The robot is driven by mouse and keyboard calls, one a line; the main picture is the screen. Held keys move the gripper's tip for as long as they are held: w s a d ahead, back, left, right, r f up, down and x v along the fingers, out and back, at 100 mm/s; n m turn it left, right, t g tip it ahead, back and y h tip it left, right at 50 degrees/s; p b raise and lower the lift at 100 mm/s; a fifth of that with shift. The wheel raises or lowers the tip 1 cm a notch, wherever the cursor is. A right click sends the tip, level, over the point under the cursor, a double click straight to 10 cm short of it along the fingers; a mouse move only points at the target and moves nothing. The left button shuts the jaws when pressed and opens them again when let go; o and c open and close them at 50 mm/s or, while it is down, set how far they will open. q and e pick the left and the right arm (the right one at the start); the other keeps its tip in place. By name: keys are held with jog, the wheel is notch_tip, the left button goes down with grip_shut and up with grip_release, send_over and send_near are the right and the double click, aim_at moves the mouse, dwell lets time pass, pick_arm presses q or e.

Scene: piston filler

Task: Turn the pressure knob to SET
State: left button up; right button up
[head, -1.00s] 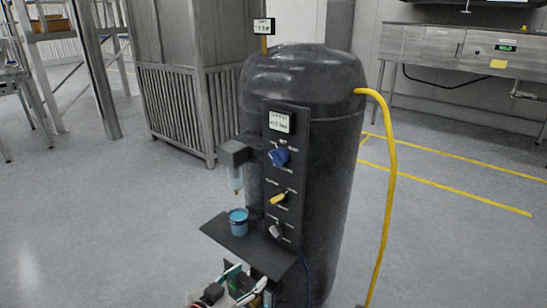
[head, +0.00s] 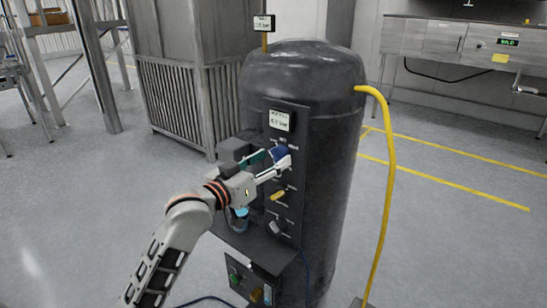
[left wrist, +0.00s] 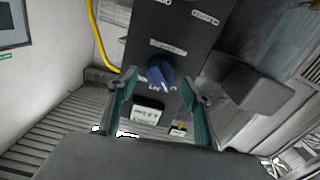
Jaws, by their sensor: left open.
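The blue knob (head: 280,153) is the upper knob on the dark panel (head: 290,235) of the black tank, below a small display (head: 280,121). My left gripper (head: 270,161) is at this knob, open, with one finger on either side of it. In the left wrist view the blue knob (left wrist: 160,74) lies between the green-padded fingertips (left wrist: 158,80), with a visible gap on each side. A pale mark shows on the knob's lower edge there. The labels around it are too small to read surely. My right gripper is not in view.
A yellow knob (head: 278,195) and a grey knob (head: 275,228) are below on the same panel. A blue cup (head: 240,213) is partly hidden behind my gripper. A grey filler block (head: 233,149) stands close left. A yellow hose (head: 391,190) hangs right of the tank.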

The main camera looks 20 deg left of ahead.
pick_arm(q)
jog(key=shift+x, duration=0.8)
jog(key=c, duration=1.1)
jog(key=m, duration=0.4)
jog(key=shift+m, duration=0.3)
jog(key=shift+d+m, duration=0.1)
jog(key=shift+m, duration=2)
